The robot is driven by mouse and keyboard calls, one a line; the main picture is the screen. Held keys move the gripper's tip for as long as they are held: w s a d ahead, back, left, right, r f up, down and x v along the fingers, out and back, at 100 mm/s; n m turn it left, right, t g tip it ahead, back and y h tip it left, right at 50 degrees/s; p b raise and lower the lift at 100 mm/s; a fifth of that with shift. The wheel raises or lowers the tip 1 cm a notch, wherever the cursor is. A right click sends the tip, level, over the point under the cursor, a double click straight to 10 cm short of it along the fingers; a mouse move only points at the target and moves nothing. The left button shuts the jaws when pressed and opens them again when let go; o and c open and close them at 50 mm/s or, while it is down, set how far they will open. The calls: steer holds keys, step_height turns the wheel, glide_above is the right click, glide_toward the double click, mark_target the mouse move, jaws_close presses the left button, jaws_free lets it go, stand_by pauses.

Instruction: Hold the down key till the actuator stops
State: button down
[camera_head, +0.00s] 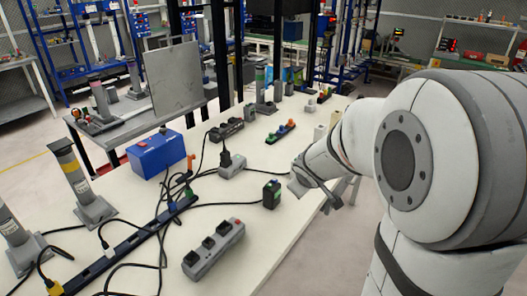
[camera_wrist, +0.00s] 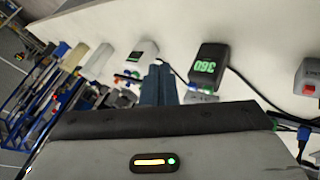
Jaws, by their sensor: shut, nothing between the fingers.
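My gripper (camera_head: 318,190) is at the right edge of the white table in the head view. Its two fingers (camera_wrist: 158,85) are together and empty in the wrist view. A small black box with green digits reading like 360 (camera_wrist: 205,67) is beside the fingertips; a black box with a green face (camera_head: 271,194) shows in the head view. I cannot tell which key is down. Grey upright cylinders on bases, possibly actuators, include one with a yellow band (camera_head: 75,180).
A blue box (camera_head: 156,153) and a dark power strip (camera_head: 120,245) with many cables lie on the table's left.

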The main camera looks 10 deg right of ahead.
steer(key=w+a+r+n+t+y+p, duration=0.1)
steer(key=w+a+r+n+y+p, duration=0.1)
steer(key=w+r+n+p, duration=0.3)
step_height(320, 180, up, 2)
steer(key=n+y+p, duration=0.3)
steer(key=y+p, duration=0.1)
steer(key=p, duration=0.3)
glide_above(275, 181)
steer(key=shift+s+d, duration=0.25)
steer(key=shift+d, duration=0.05)
step_height(275, 181, down, 8)
steer(key=b, duration=0.8)
steer(key=shift+b, duration=0.4)
steer(key=shift+f, duration=0.4)
steer(key=shift+f+b, duration=0.35)
steer(key=shift+f, duration=0.05)
